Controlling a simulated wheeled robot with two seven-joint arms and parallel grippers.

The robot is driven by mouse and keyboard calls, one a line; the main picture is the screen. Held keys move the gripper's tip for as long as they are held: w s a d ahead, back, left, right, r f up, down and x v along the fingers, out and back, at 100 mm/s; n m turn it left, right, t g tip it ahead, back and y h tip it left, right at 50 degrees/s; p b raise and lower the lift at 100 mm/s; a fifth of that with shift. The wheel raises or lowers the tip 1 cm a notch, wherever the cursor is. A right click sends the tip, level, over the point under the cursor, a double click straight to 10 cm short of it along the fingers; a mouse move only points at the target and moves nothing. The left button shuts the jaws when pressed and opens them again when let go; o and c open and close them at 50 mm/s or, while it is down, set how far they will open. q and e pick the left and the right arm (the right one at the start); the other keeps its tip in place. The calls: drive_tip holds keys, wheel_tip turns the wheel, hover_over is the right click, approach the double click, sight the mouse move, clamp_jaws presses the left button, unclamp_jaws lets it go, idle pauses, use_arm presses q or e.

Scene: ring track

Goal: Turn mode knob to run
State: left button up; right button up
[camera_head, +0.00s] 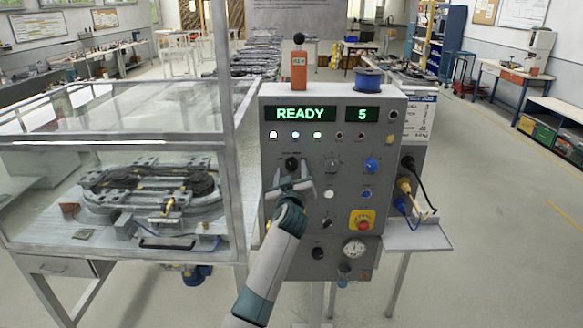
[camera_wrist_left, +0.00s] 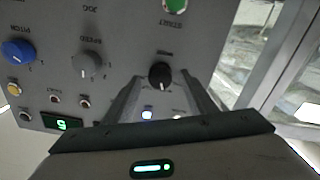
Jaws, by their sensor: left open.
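The grey control panel (camera_head: 330,225) stands upright in the middle of the head view. A black knob (camera_head: 292,163), apparently the mode knob, sits at its upper left under the row of lamps. Its label is too small to read. The knob also shows in the left wrist view (camera_wrist_left: 160,75), with a pale pointer mark. My left gripper (camera_head: 292,182) is open in front of the panel, just below the knob in the head view. In the wrist view its fingers (camera_wrist_left: 162,86) lie on either side of the knob. I cannot tell whether they touch it. My right gripper is not in view.
A grey knob (camera_head: 332,164) and a blue knob (camera_head: 372,165) sit right of the black knob. The display (camera_head: 300,114) reads READY, the other (camera_head: 362,114) reads 5. A red emergency button (camera_head: 362,223) is lower right. A clear-walled enclosure (camera_head: 120,135) stands close at left.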

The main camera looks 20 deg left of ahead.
use_arm(q)
drive_tip(key=shift+w+a, duration=0.15)
drive_tip(key=shift+w, duration=0.3)
drive_tip(key=c, duration=1.1)
drive_tip(key=shift+o, duration=0.3)
